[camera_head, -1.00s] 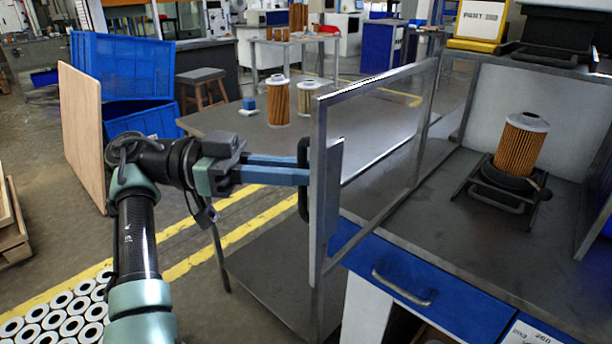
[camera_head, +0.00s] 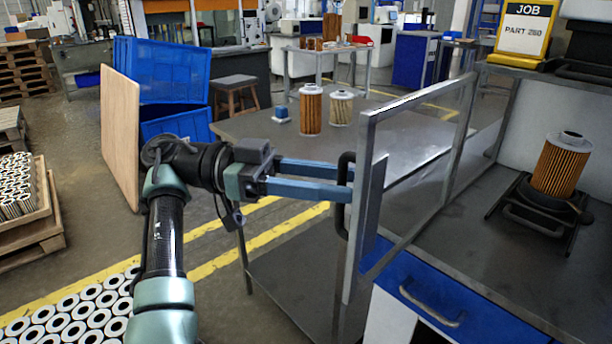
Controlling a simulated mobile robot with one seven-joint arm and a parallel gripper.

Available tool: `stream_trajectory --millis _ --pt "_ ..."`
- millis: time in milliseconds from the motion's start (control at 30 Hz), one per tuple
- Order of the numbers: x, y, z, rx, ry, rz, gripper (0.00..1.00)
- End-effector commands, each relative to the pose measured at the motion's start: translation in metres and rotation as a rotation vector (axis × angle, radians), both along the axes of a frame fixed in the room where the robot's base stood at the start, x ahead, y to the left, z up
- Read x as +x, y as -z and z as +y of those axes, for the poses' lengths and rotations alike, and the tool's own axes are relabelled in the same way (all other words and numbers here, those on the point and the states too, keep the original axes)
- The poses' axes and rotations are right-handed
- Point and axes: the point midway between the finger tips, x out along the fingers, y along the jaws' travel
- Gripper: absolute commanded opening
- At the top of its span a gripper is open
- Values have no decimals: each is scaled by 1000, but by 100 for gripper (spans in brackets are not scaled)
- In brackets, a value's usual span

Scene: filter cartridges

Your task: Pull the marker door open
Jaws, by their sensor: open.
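The marker door (camera_head: 415,165), a clear pane in a grey metal frame, stands swung out from the marking enclosure at the right. A black bar handle (camera_head: 341,222) is on its free edge, on a grey plate. My gripper (camera_head: 346,182) is open, with its two blue fingers reaching right to the upper part of the handle. The fingertips overlap the handle in the picture; I cannot tell whether they touch it. Inside the enclosure an orange pleated filter cartridge (camera_head: 561,165) stands on a black cradle (camera_head: 518,212).
A grey table (camera_head: 262,126) behind the door holds two more cartridges (camera_head: 311,110) (camera_head: 340,108) and a small blue block (camera_head: 282,115). A blue drawer (camera_head: 470,310) lies below the enclosure. Blue crates (camera_head: 160,70) and a wooden board (camera_head: 120,135) stand at left.

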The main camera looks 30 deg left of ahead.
Motion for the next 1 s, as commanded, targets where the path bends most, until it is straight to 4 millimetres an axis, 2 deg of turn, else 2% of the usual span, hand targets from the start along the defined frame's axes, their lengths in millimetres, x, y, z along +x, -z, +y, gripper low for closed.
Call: stream_trajectory --millis 367,467,1000 --pt "-14 0 46 0 -10 4 45" --pt "-13 1 44 1 12 2 45" --pt "-19 0 65 -1 -2 1 45"
